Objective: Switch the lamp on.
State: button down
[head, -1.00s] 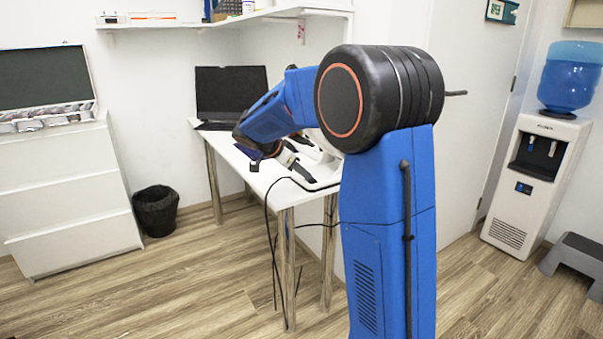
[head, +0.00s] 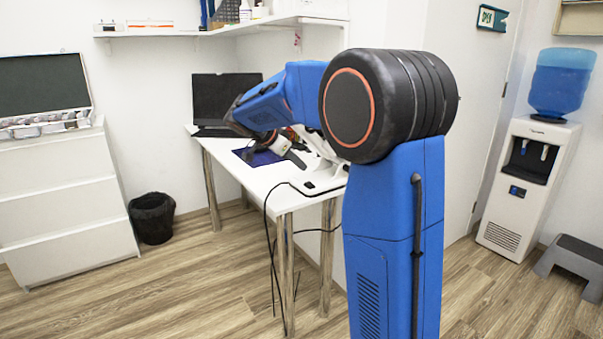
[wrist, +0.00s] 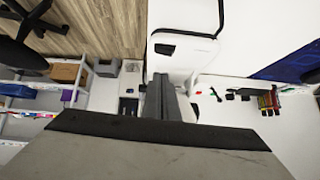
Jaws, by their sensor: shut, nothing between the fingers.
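The lamp looks white. In the head view its slanted white arm (head: 318,143) and flat base (head: 324,181) show on the desk, partly behind my arm. In the wrist view, a white base-like piece (wrist: 187,58) with a small black patch, perhaps the switch, lies just beyond my gripper (wrist: 164,80). My gripper's dark fingers are together and empty. Whether they touch the white piece, I cannot tell. In the head view my arm hides much of this area, and the fingertips are not clear. Whether the lamp is lit, I cannot tell.
The white desk (head: 232,160) holds an open black laptop (head: 222,100) and a dark blue mat (head: 257,156). A black cable (head: 268,225) hangs off its front edge. A black bin (head: 153,218) stands left of it. Floor in front is clear.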

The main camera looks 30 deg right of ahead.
jog(key=v, duration=0.6)
jog(key=shift+s+a+r, duration=0.2)
jog(key=shift+a+r, duration=0.1)
jog(key=shift+a, duration=0.05)
jog(key=shift+a, duration=0.1)
